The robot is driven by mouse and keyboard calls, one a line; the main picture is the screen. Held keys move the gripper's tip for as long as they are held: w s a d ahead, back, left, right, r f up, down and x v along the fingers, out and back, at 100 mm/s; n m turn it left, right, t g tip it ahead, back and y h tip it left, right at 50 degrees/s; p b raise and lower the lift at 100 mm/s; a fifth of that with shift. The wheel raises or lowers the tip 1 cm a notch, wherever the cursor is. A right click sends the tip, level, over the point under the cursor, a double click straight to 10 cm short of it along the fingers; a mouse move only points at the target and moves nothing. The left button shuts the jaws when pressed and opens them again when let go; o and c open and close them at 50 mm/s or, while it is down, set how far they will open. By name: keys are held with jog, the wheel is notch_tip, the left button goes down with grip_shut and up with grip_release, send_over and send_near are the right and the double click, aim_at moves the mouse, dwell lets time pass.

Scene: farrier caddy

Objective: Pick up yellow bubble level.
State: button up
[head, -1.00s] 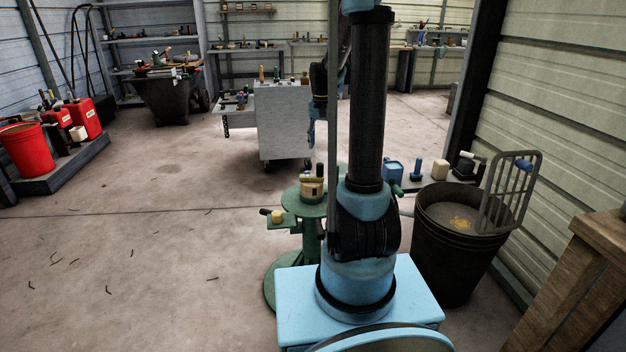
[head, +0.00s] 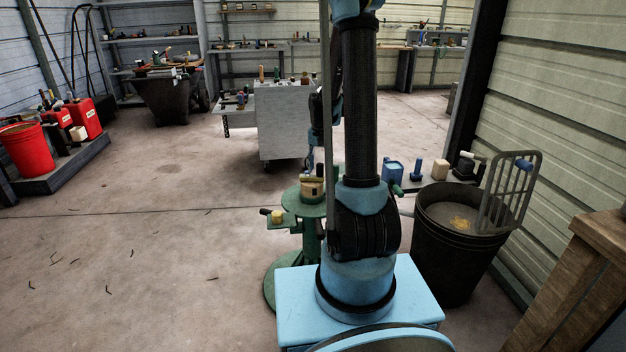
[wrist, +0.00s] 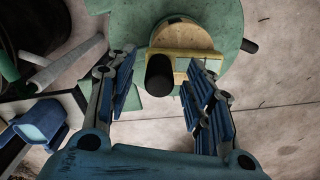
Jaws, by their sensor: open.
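The yellow bubble level (head: 313,179) lies across the top of a round tan container (head: 311,192) on the green stand (head: 290,199). In the wrist view the level (wrist: 188,54) is a yellow bar with a pale window, lying over the round container (wrist: 183,36). A black upright cylinder (wrist: 160,76) stands in front of the bar and hides part of it. My gripper (wrist: 160,66) is open and empty, its fingers spread to either side of the cylinder, with the level beyond. In the head view my gripper (head: 310,158) is above the stand, partly hidden by my arm.
A side tray (head: 281,226) on the stand carries a small yellow piece (head: 277,216) and a dark handle. A black bucket (head: 455,250) stands to the right, with a blue container (head: 393,172) behind it. The floor to the left is open.

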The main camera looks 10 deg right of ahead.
jog(key=shift+f, duration=0.35)
grip_shut()
jog(key=shift+r, duration=0.1)
notch_tip(320, 180, up, 10)
jog(key=shift+f, duration=0.1)
dwell(0.5)
jog(key=c, duration=0.7)
grip_release()
grip_shut()
